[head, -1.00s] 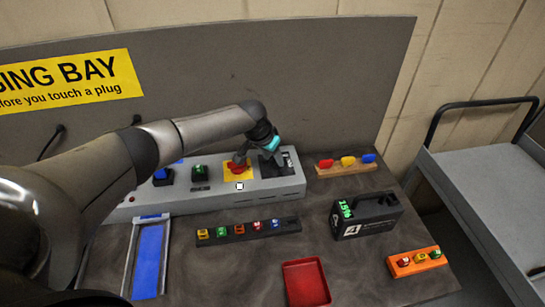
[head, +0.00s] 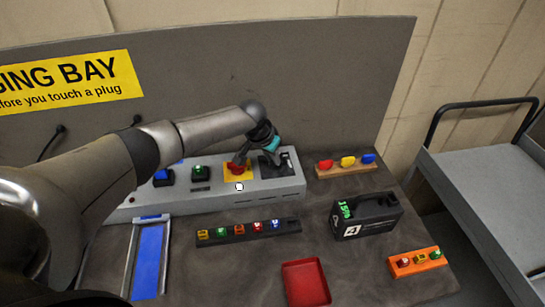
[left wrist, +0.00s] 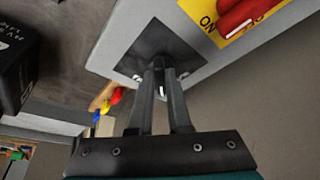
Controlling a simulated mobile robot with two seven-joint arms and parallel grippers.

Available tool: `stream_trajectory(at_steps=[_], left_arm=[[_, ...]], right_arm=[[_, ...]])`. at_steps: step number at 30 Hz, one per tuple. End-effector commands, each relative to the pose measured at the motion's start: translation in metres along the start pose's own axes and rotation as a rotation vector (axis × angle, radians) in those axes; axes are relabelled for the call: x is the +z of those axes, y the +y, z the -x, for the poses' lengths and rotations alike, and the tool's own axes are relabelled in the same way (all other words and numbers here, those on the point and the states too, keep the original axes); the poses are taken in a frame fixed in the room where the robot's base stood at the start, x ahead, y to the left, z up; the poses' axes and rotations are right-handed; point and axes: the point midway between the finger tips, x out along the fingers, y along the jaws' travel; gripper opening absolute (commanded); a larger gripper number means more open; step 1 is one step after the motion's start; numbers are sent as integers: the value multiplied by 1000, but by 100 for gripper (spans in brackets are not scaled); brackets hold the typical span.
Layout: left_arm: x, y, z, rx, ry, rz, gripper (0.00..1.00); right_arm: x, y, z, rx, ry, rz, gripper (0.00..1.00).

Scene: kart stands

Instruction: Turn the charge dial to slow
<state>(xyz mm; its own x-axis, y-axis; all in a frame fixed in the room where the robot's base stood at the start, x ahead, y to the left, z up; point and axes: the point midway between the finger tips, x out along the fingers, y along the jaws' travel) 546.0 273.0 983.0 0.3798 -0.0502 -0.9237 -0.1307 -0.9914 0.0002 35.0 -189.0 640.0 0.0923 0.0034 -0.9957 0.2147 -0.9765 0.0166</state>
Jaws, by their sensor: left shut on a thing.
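The charge dial sits on a dark square plate (head: 284,165) at the right end of the grey console (head: 215,200). My left gripper (head: 273,157) reaches down to this plate from above. In the left wrist view its two fingers (left wrist: 162,70) are close together over the plate (left wrist: 178,48), shut on the dial. The fingers hide most of the dial, and a small white mark shows between them. The plate's lettering is mostly covered, so I cannot read the dial's setting. My right gripper is not in view.
A red switch (head: 236,168) on a yellow plate is just left of the dial; it also shows in the left wrist view (left wrist: 238,14). A green button (head: 200,172) is farther left. A black battery case (head: 366,216) and a red tray (head: 306,283) stand in front.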

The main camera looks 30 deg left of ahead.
Motion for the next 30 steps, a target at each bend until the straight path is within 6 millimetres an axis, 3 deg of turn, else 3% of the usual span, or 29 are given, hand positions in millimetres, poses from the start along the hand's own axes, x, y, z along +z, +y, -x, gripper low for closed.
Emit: stream_trajectory(at_steps=[8, 18, 30], left_arm=[[0, 3, 2, -38, -4, 98, 0], [0, 9, 1, -144, -7, 356, 0], [-2, 13, -2, -257, -6, 623, 0]], right_arm=[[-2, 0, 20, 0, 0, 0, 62], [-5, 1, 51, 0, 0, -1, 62], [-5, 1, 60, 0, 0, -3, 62]])
